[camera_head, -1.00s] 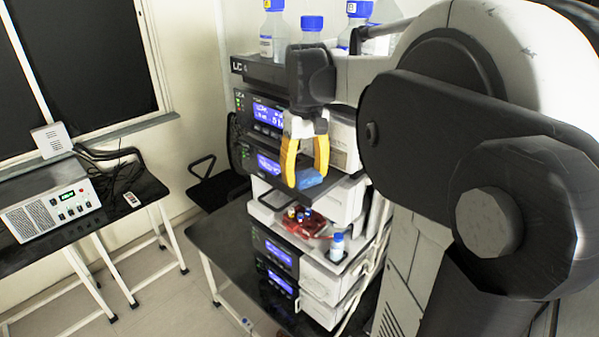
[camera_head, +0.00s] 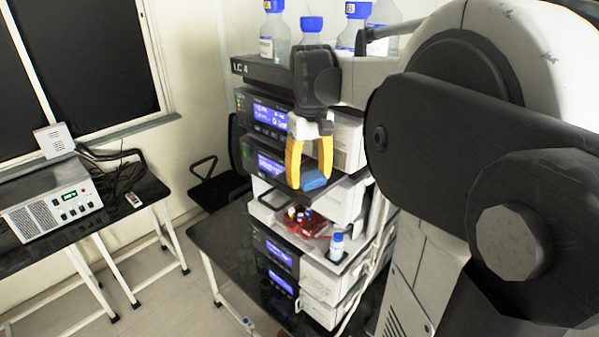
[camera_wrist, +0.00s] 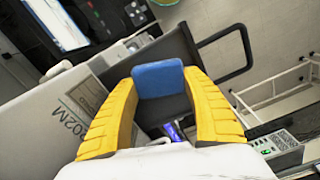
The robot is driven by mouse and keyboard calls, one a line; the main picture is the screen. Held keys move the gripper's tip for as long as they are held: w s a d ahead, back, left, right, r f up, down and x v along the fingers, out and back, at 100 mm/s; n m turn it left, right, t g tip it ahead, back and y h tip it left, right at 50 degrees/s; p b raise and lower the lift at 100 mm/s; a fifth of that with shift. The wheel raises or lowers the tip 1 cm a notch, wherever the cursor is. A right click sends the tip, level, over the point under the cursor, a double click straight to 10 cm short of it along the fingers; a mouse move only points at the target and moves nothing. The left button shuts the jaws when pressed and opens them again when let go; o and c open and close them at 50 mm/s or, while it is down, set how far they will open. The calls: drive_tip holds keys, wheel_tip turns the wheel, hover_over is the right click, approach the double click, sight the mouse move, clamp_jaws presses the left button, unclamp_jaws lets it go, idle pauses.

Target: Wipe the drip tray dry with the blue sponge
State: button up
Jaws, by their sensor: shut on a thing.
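My gripper (camera_head: 311,178) is shut on the blue sponge (camera_head: 314,180) and holds it in the air in front of the instrument stack. In the wrist view the sponge (camera_wrist: 158,79) sits between the tips of the yellow fingers. Below the sponge in the head view, a pale open tray (camera_head: 345,255) juts from the stack, apart from the sponge. It looks like the drip tray. It bears a red rack (camera_head: 308,229) with small vials and a blue-capped bottle (camera_head: 337,246). Any wetness on the tray is too small to tell.
Several blue-capped bottles (camera_head: 273,32) stand on top of the stack. Instruments with lit screens (camera_head: 268,113) lie above and below the tray. A dark bench (camera_head: 222,237) carries the stack. A side table at left holds a white box (camera_head: 50,212) and cables.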

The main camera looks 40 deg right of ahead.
drive_tip(key=shift+w+a+f, duration=0.1)
drive_tip(key=shift+w, duration=1.1)
drive_tip(key=shift+s, duration=0.1)
drive_tip(key=shift+s, duration=0.1)
drive_tip(key=shift+s, duration=1.05)
drive_tip(key=shift+w, duration=1.5)
drive_tip(key=shift+s, duration=0.15)
drive_tip(key=shift+r, duration=0.2)
